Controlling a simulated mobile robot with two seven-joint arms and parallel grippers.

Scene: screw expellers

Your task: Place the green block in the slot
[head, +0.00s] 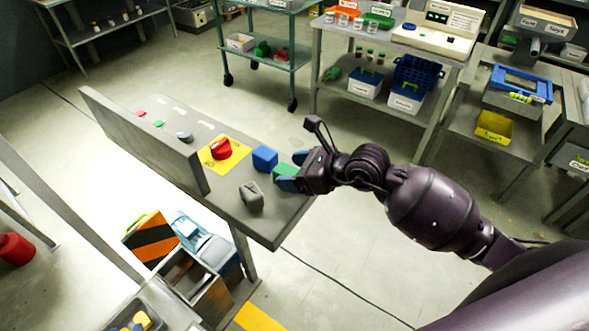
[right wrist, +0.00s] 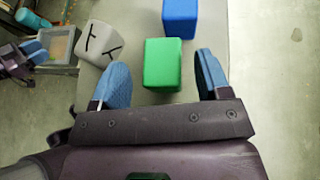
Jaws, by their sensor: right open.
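The green block (head: 284,171) sits on the grey bench top near its right end. In the right wrist view the green block (right wrist: 168,64) lies between the two blue fingertips of my right gripper (right wrist: 158,80), with a gap on each side. My right gripper (head: 289,178) is open and empty in the head view, at the bench's right edge. A blue block (head: 265,158) stands just beyond the green one. A grey block (head: 251,195) with dark lines stands nearby. My left gripper (right wrist: 36,34) shows at the upper left of the wrist view, fingers apart. I cannot make out a clear slot.
A red knob on a yellow plate (head: 221,150) and small buttons sit farther along the bench. A tall grey panel (head: 140,139) runs along its left side. An open bin (head: 196,279) stands below. Shelves with boxes stand at the back right.

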